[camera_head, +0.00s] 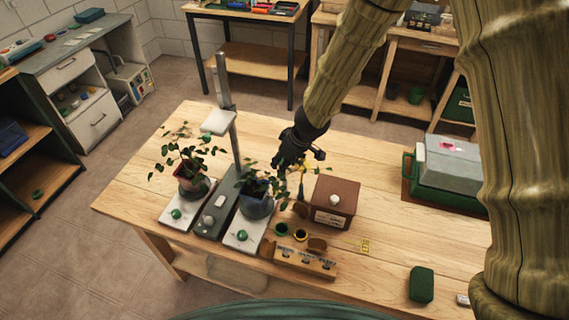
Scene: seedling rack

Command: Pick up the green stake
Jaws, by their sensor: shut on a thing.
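My gripper (300,160) is dark and points down over the table, just behind and right of the blue pot (256,206) with a leafy plant. It is shut on a thin thing, which I take to be the green stake. The stake is too small and too hidden by leaves and the gripper to make out clearly. I cannot tell whether its lower end touches anything. A second plant in a reddish pot (192,186) stands to the left.
Both pots stand on white plates beside a grey unit with an upright post (233,140). A brown box (335,200) is close right of the gripper. A wooden block rack (303,258) is in front. A green and grey case (448,172) is farther right.

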